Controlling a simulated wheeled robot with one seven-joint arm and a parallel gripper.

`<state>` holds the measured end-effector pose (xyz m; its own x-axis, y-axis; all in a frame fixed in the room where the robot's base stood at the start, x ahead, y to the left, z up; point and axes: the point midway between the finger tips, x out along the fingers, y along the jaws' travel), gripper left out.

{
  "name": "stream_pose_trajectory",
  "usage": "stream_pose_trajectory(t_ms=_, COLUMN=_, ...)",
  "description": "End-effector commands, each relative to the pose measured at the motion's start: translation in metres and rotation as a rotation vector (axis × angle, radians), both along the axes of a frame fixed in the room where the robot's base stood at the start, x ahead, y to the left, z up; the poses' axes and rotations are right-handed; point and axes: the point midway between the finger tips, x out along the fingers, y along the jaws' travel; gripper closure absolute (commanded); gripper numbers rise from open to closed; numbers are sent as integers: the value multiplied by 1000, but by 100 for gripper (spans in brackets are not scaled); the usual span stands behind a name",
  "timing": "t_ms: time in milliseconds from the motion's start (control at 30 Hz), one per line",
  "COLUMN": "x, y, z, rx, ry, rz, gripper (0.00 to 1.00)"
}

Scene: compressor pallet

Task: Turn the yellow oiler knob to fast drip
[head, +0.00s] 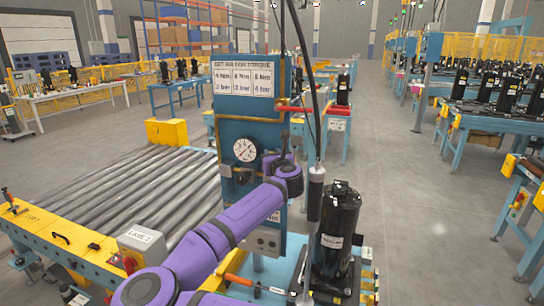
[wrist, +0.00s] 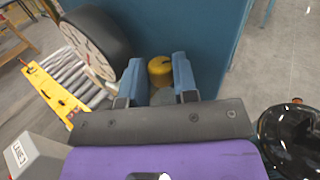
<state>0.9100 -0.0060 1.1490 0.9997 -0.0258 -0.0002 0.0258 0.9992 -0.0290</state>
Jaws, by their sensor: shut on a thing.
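The yellow oiler knob (wrist: 160,70) shows in the wrist view as a small round cap close to the blue panel (wrist: 205,30). My gripper (wrist: 157,62) has one blue finger on each side of it and is shut on it. A grey round part (wrist: 163,96) shows between the fingers, just below the knob. In the head view, my purple arm reaches the blue panel (head: 250,100), and its wrist hides the knob and the fingers. The knob's setting marks cannot be read.
A round gauge (head: 245,149) sits on the panel, and it looms left of my fingers in the wrist view (wrist: 92,45). A red handle (head: 300,109) juts right. A black compressor (head: 338,230) stands at right, with a hanging tool (head: 316,190) beside it. A roller conveyor (head: 130,195) lies left.

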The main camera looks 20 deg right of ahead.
Motion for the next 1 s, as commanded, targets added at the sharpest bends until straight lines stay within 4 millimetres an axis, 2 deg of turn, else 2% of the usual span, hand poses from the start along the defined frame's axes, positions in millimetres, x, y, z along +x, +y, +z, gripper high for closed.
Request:
stream_pose_trajectory(t_ms=300, x=0, y=-1, z=0, rx=-1, ry=0, rz=-2, gripper=96)
stream_pose_trajectory(t_ms=333, x=0, y=-1, z=0, rx=-1, ry=0, rz=-2, gripper=66)
stream_pose_trajectory(t_ms=400, x=0, y=-1, z=0, rx=-1, ry=0, rz=-2, gripper=50)
stream_pose_trajectory(t_ms=433, x=0, y=-1, z=0, rx=-1, ry=0, rz=-2, gripper=48)
stream_pose_trajectory(t_ms=767, x=0, y=1, z=0, rx=0, ry=0, rz=-15, gripper=48)
stream_pose_trajectory(t_ms=1000, x=0, y=4, z=0, rx=2, ry=-1, rz=-119, gripper=48)
